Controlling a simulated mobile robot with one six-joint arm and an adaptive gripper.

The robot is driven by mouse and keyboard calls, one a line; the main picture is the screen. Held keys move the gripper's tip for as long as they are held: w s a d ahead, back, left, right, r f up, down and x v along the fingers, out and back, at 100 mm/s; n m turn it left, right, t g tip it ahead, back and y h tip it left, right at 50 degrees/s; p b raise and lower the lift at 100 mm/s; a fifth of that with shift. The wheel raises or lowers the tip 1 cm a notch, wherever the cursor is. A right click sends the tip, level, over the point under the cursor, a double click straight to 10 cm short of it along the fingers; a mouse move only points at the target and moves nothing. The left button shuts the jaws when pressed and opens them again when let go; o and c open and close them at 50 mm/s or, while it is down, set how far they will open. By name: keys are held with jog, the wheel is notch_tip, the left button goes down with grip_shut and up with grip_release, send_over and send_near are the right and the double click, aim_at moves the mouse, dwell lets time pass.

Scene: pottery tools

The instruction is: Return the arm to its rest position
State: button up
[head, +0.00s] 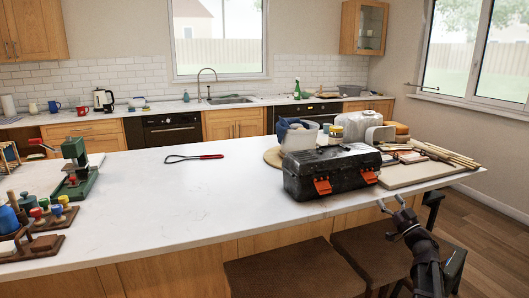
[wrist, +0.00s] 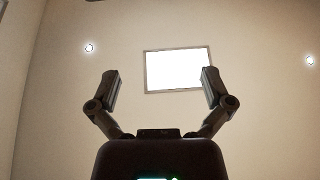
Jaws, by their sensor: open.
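My gripper (head: 391,204) shows at the lower right in the head view. It is beside the near right edge of the white island counter (head: 150,205), above the brown stools. Its fingers are apart with nothing between them. In the wrist view my gripper (wrist: 161,88) points up toward the ceiling or a wall, fingers spread wide and empty. A bright rectangular panel (wrist: 178,69) lies beyond the fingers.
A black toolbox (head: 328,172) with orange latches stands near the gripper on the counter. Brown stools (head: 295,272) are below the counter edge. A red-handled loop tool (head: 195,157) lies mid-counter. The counter's middle is mostly clear.

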jog(key=s+a+f+n+g+y, duration=0.1)
jog(key=s+a+f+g, duration=0.2)
jog(key=a+f+g, duration=0.6)
jog(key=s+a+f+n+g+y, duration=0.1)
jog(key=s+a+f+g+y, duration=0.25)
jog(key=a, duration=0.95)
jog(key=s+a+f+m+g+h, duration=0.2)
jog(key=s+a+f+g+h, duration=0.3)
jog(key=f, duration=0.4)
jog(key=s+d+f+m+g+h, duration=0.2)
jog(key=s+f+h, duration=0.15)
jog(key=s, duration=0.25)
jog(key=s+d+f+m+g+h, duration=0.1)
jog(key=s+f+m+g+h, duration=0.1)
jog(key=s+h, duration=0.3)
notch_tip(320, 180, up, 19)
jog(key=p, duration=1.9)
jog(key=shift+s+d+r, duration=0.15)
jog(key=shift+d, duration=0.2)
